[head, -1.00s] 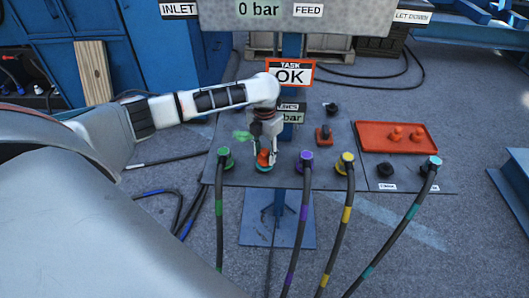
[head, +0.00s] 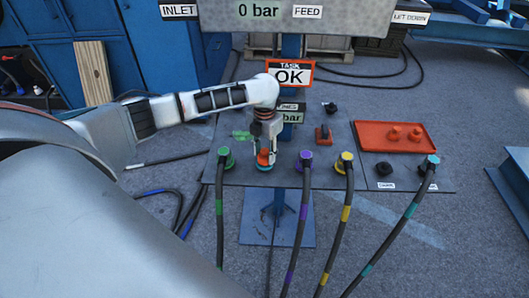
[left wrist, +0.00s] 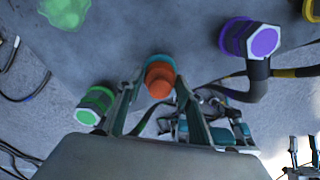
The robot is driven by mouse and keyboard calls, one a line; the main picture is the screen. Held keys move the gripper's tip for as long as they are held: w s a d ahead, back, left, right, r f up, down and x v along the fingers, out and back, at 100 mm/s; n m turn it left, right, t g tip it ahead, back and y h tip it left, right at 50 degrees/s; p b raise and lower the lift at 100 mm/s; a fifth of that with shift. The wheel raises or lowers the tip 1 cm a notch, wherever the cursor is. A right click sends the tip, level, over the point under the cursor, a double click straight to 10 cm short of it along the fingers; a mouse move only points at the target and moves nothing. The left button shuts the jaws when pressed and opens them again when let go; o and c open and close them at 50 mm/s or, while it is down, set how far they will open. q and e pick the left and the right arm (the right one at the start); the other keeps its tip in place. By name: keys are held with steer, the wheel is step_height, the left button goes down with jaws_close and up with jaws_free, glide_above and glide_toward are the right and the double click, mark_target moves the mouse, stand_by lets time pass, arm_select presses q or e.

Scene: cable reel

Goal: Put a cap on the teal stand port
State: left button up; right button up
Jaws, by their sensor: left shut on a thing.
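The teal stand port (head: 264,167) is at the front of the dark stand plate, between the green and purple hose ports. An orange cap (head: 263,156) sits upright on it. The left wrist view shows the cap (left wrist: 159,82) with the teal ring (left wrist: 166,62) around its base. My left gripper (head: 265,160) points down over the port, its fingers shut on the cap. In the left wrist view the fingers (left wrist: 158,92) stand on either side of the cap. Whether the cap is fully seated is hard to tell.
Hoses rise to the green port (head: 226,158), purple port (head: 305,158), yellow port (head: 346,160) and teal-banded connector (head: 432,162). A red tray (head: 372,140) holds two orange caps (head: 405,133). A sign (head: 290,75) above reads "TASK OK". A green patch (head: 242,135) lies behind the gripper.

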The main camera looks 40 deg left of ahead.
arm_select(q)
steer(key=shift+f, duration=0.3)
steer(key=o, duration=1.2)
steer(key=shift+r, duration=0.1)
step_height(320, 180, up, 12)
steer(key=shift+f, duration=0.1)
